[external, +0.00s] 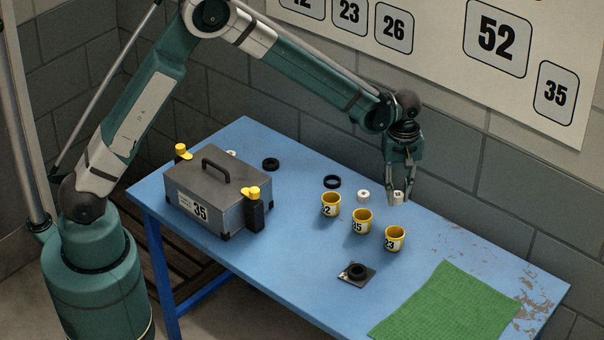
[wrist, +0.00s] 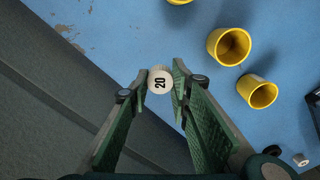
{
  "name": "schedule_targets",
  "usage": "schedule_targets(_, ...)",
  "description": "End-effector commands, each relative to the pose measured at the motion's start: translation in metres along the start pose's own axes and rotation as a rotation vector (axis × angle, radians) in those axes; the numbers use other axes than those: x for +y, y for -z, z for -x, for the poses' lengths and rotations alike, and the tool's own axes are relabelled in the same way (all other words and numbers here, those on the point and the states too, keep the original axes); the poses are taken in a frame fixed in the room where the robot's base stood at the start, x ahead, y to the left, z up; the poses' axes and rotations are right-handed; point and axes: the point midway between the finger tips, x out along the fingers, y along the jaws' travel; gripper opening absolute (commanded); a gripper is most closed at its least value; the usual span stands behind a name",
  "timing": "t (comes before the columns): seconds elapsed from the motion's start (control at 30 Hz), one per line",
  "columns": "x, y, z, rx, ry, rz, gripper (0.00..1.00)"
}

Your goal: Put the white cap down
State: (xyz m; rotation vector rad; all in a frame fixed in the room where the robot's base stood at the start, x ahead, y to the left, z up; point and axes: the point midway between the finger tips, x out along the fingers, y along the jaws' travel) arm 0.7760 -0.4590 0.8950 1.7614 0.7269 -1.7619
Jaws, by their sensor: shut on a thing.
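My gripper (external: 398,192) is shut on a white cap (external: 398,197), near the table's back edge and behind the yellow cups. In the wrist view, the white cap (wrist: 160,79) sits between the fingertips and shows a black number 20 on its face. How far its underside is from the table is hard to tell. A second white, cap-like piece (external: 363,196) stands on the table just left of my gripper. Another small white piece (external: 231,153) is mostly hidden behind the grey box.
Yellow cups marked 35 (external: 362,222) and 23 (external: 395,239) stand in front of my gripper, with another cup (external: 330,205) to their left. Black rings (external: 332,181) lie behind. A black ring on a small plate (external: 356,272), a green mat (external: 447,303) and a grey box (external: 205,190) are on the blue table.

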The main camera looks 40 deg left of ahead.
Motion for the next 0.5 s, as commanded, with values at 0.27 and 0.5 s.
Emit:
schedule_targets(0.27, 0.0, 0.0, -0.021, 0.0, 0.0, 0.0, 0.15)
schedule_targets(0.5, 0.0, 0.0, -0.021, 0.0, 0.0, 0.0, 0.15)
